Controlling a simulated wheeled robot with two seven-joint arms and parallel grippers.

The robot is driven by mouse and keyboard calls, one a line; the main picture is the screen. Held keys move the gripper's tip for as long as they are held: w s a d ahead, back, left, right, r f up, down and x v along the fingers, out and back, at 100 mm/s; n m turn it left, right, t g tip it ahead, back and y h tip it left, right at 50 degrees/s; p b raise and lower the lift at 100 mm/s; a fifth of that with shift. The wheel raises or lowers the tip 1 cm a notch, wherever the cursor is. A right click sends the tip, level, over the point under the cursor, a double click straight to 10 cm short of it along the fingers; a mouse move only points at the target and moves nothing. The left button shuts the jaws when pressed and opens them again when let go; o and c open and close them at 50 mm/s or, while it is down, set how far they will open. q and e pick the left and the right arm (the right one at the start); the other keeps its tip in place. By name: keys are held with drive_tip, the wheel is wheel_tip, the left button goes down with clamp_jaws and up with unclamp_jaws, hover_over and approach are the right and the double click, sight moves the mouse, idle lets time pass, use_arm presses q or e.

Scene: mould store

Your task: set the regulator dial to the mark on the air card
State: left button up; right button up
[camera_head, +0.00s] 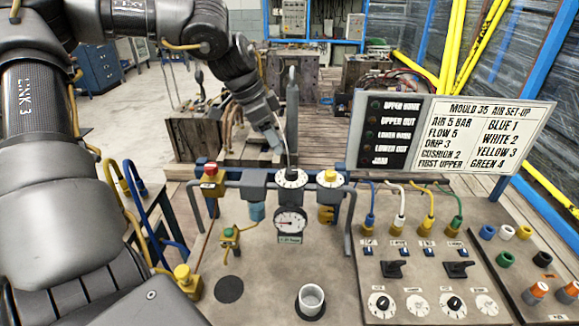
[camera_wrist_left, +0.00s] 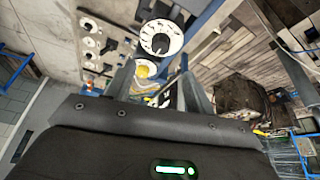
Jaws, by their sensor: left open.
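The regulator dial (camera_head: 293,178) is a white, marked disc with a dark centre, on top of the pipe assembly on the bench. In the left wrist view the dial (camera_wrist_left: 161,38) shows a black pointer; its numbers are too small to read. My left gripper (camera_head: 285,158) points down just above the dial. Its fingers (camera_wrist_left: 155,75) are open and empty in the left wrist view, with the dial beyond their tips; I see no contact. The air card (camera_head: 490,125) at right reads "AIR 5 BAR", "FLOW 5", "DRIP 3" and "CUSHION 2". My right gripper is not in view.
A round pressure gauge (camera_head: 290,220) hangs below the dial. A red-topped valve (camera_head: 211,171) stands left and a yellow knob (camera_head: 329,176) right. A panel with several small dials (camera_head: 453,304) and coloured hoses lies right. A white cup (camera_head: 311,298) stands at the front.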

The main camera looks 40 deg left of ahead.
sight(291, 170)
use_arm(q)
drive_tip(key=p+x, duration=0.2)
drive_tip(key=x, duration=0.6)
drive_tip(key=shift+w+f, duration=0.2)
drive_tip(key=shift+w+d+f, duration=0.2)
drive_tip(key=shift+f, duration=0.5)
drive_tip(key=c, duration=1)
